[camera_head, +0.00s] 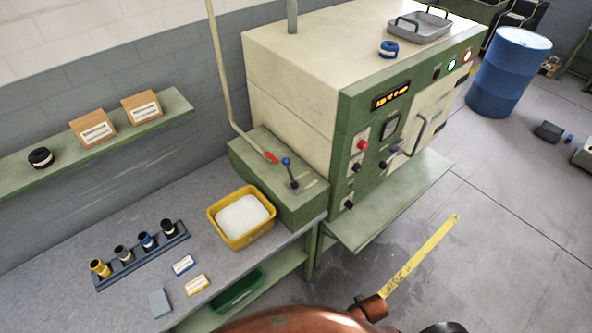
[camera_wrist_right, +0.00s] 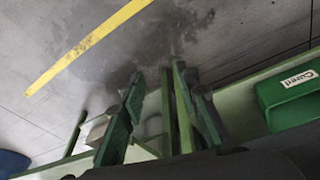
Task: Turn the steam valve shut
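My left gripper is not in view.
A yellow bin (camera_head: 241,238) of white material stands on the grey bench in front of the green box. A rack (camera_head: 142,255) of small spools is to its left. The cream and green machine (camera_head: 290,75) stands right. A green bin (camera_wrist_right: 288,98) shows in the wrist view.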

